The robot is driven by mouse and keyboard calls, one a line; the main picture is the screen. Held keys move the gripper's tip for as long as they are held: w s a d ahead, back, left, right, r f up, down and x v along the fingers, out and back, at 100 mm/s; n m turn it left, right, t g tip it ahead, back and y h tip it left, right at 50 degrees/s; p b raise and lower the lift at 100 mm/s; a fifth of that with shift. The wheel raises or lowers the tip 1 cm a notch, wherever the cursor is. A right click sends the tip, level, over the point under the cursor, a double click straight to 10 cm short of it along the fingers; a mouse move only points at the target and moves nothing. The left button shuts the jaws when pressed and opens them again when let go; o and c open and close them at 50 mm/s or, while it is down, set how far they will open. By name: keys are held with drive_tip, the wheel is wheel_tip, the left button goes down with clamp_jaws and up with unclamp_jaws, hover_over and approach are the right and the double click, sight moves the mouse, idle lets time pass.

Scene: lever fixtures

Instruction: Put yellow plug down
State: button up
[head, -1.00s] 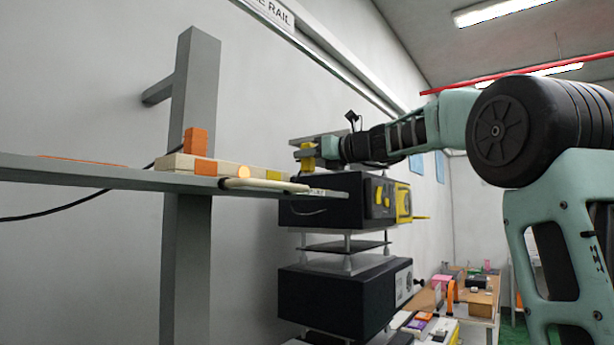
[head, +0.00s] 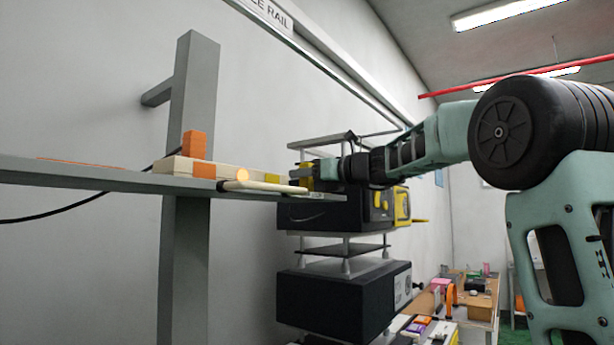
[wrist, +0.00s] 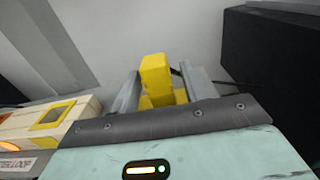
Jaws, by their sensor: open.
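The yellow plug (wrist: 157,80) is between the two fingers of my gripper (wrist: 160,88) in the wrist view. The fingers are open, with a narrow gap visible beside the plug. In the head view the plug (head: 306,174) shows as a small yellow patch at the tip of my gripper (head: 308,170), low over the right end of the grey shelf (head: 100,180). Its underside is hidden, so I cannot tell fully what it rests on. A cream socket block (head: 225,171) lies on the shelf. Its yellow-framed socket (wrist: 52,115) shows at left in the wrist view.
An orange plug (head: 194,145) stands upright on the socket block. A dark cable (head: 60,213) hangs at left. A black box (head: 335,212) with yellow parts stands on a rack beyond the shelf end; a dark box (wrist: 265,55) also shows at right in the wrist view.

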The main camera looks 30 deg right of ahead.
drive_tip(key=b+v, duration=0.4)
drive_tip(key=v, duration=0.8)
drive_tip(key=shift+b, duration=0.3)
drive_tip(key=shift+r, duration=0.1)
